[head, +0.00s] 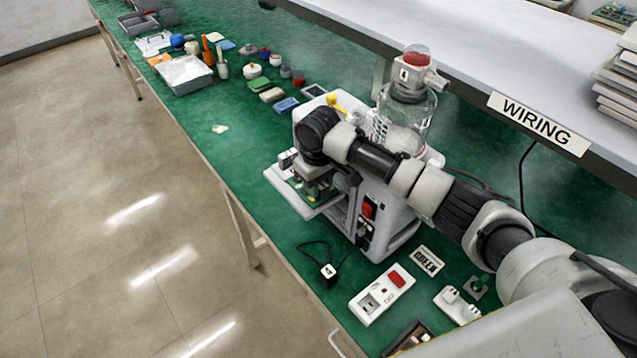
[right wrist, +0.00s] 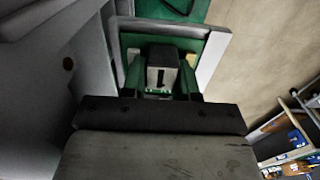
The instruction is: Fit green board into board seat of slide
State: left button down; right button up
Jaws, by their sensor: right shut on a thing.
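My right gripper (head: 316,186) points down over the white slide (head: 322,207) that sticks out from the front of the canister pump. It is shut on the green board (head: 297,184), whose green edge shows under the fingers. In the right wrist view a dark block with a grey face (right wrist: 162,72) stands between the fingers, and the white rim of the slide (right wrist: 217,48) runs around them. The board seat is hidden under the gripper and board, and I cannot tell whether the board is seated. My left gripper is not in view.
The pump's white body (head: 392,220) with its glass canister (head: 405,118) stands close behind the gripper. A shelf marked WIRING (head: 540,122) overhangs the bench.

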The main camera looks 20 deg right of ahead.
jog(key=shift+f, duration=0.35)
jog(key=shift+f, duration=0.1)
jog(key=o, duration=0.9)
jog(key=shift+o, duration=0.2)
notch_tip(320, 180, up, 12)
jog(key=b, duration=0.2)
